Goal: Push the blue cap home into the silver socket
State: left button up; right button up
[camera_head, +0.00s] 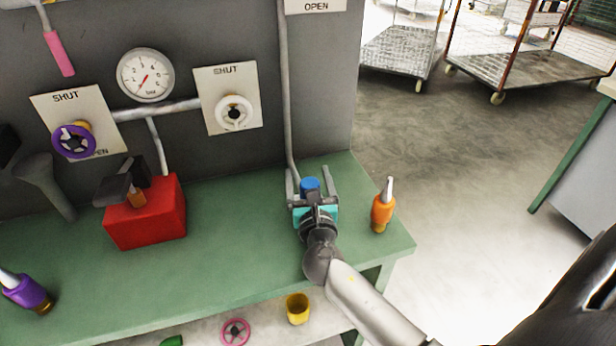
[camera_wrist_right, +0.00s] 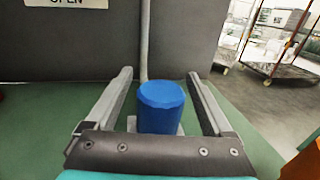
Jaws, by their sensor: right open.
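The blue cap (camera_head: 310,185) stands upright near the right end of the green bench, and it fills the middle of the right wrist view (camera_wrist_right: 161,106). A light grey base (camera_wrist_right: 182,129) shows at the cap's foot; it may be the silver socket, mostly hidden by the cap and my gripper. My right gripper (camera_head: 307,171) is open, with one grey finger on each side of the cap. In the right wrist view (camera_wrist_right: 159,74) a gap shows between the cap and each finger. My left gripper is not seen.
An orange bottle-like tool (camera_head: 382,212) stands right of my right gripper. A red box (camera_head: 150,222) with dark parts on top sits to the left. A panel with a gauge (camera_head: 146,75) and valve wheels rises behind. The bench (camera_head: 240,225) is clear between box and gripper.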

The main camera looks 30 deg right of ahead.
jog(key=v, duration=1.5)
jog(key=shift+s, duration=0.15)
